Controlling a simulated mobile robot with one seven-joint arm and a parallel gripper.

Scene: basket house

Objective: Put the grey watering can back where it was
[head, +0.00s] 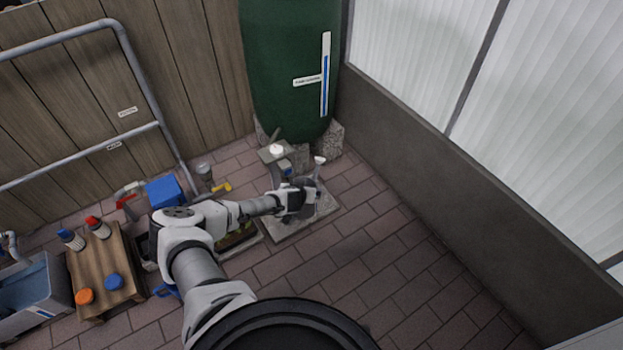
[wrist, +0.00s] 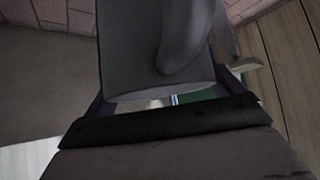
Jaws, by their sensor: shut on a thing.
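The grey watering can (head: 318,172) is at my gripper (head: 298,200) in the head view, its narrow spout with a pale rose pointing up. My gripper is shut on the can, and my arm hides part of its body. In the wrist view the can's grey body (wrist: 130,50) fills the upper middle, with a thick grey curved part in front of it. The can is over or on a light paving slab (head: 272,232); I cannot tell whether it touches the slab.
A green water barrel (head: 285,70) stands on stone blocks behind the slab. A grey post with a tap (head: 275,152) is just behind the can. A blue box (head: 165,192) and a wooden crate table (head: 105,265) with bottles are left. Brick paving (head: 400,270) is clear at right.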

